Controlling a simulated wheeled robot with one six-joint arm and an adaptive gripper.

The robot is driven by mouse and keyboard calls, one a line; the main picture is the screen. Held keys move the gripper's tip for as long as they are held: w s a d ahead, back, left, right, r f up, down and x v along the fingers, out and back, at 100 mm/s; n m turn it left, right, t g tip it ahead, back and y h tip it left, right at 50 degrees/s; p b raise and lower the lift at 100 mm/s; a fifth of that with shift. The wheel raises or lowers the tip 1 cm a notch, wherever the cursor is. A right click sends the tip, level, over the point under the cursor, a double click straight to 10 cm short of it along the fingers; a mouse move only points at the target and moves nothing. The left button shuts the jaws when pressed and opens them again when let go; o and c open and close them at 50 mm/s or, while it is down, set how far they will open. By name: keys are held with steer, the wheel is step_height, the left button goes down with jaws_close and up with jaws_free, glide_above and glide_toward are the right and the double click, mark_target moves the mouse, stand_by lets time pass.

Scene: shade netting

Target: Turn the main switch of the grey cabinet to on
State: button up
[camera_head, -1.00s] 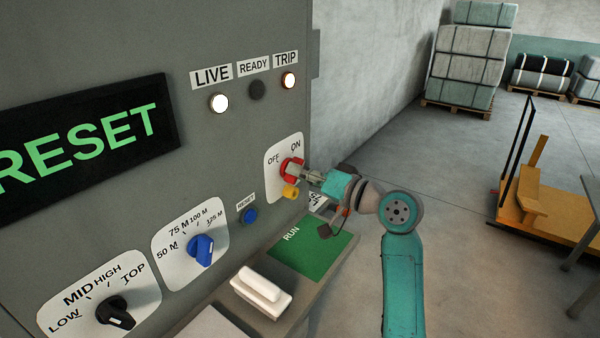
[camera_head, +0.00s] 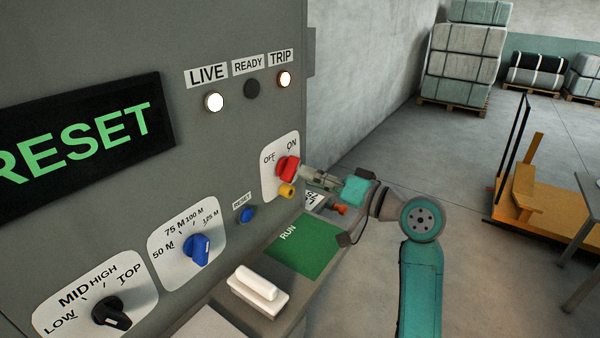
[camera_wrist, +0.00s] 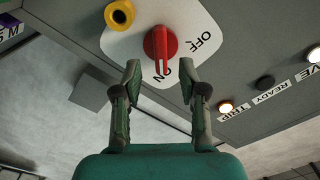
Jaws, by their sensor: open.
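The main switch is a red knob (camera_head: 288,168) on a white plate marked OFF and ON, on the grey cabinet (camera_head: 225,140). In the wrist view the red knob (camera_wrist: 161,46) has its white pointer line toward the ON mark; OFF lies to its right. My gripper (camera_head: 305,173) is just in front of the knob, to its right in the head view. In the wrist view my gripper (camera_wrist: 160,80) is open and empty, its fingertips apart and short of the knob. A yellow part (camera_head: 287,191) sits beside the knob on the plate.
The LIVE lamp (camera_head: 213,102) and TRIP lamp (camera_head: 285,79) are lit; READY (camera_head: 252,88) is dark. The display (camera_head: 85,140) reads RESET. A blue RESET button (camera_head: 246,215), two dials and a ledge with a green RUN panel (camera_head: 305,245) lie close. Floor to the right is partly clear.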

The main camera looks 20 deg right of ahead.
steer(key=v, duration=0.7)
steer(key=shift+s, duration=0.15)
